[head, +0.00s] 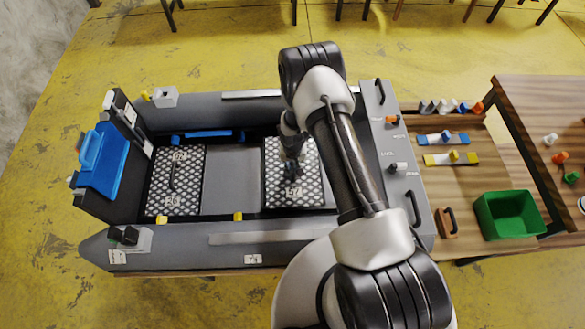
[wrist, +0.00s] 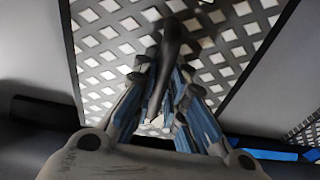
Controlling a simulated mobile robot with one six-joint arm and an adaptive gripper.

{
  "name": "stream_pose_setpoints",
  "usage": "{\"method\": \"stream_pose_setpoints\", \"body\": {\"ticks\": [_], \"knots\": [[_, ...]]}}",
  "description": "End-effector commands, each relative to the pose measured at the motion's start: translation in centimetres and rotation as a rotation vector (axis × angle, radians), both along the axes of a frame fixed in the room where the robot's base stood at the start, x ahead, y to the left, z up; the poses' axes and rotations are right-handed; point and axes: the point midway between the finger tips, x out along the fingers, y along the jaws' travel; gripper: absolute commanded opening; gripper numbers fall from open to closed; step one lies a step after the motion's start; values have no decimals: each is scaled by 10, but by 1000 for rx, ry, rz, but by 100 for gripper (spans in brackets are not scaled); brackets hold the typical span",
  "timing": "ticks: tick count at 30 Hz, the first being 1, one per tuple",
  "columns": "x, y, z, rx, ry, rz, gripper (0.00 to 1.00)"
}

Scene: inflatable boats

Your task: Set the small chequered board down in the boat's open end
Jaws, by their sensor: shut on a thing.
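A chequered board (head: 310,184) with a black rim and white diamond pattern is inside the grey inflatable boat (head: 185,256), right of its middle. My gripper (head: 291,165) is above this board and shut on its dark handle. In the wrist view the fingers (wrist: 165,118) close around the handle (wrist: 171,45), with the patterned board (wrist: 110,40) beyond them. I cannot tell whether the board touches the boat's floor. A second chequered board (head: 186,190) with a dark handle lies in the boat's left part. My arm hides part of the boat's right side.
Bare grey floor (head: 232,175) lies between the two boards. A blue box (head: 104,159) is at the boat's left end. A grey panel (head: 383,110) with handles and knobs closes the right. A green bin (head: 507,214) stands on the wooden table (head: 460,190).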

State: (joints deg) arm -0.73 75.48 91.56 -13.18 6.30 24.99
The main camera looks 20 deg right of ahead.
Motion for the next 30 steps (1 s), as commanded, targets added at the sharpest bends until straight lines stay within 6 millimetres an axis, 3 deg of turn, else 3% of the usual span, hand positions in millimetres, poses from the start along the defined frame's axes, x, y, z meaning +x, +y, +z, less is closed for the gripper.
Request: {"method": "stream_pose_setpoints", "body": {"ticks": [4, 11, 12, 21, 30], "knots": [[0, 0, -23, 0, 0, 0, 0], [1, 0, -23, 1, -2, 0, 0], [0, 0, -24, 0, 0, 0, 13], [0, 0, -24, 0, 0, 0, 32], [0, 0, -23, 0, 1, 0, 32]]}}
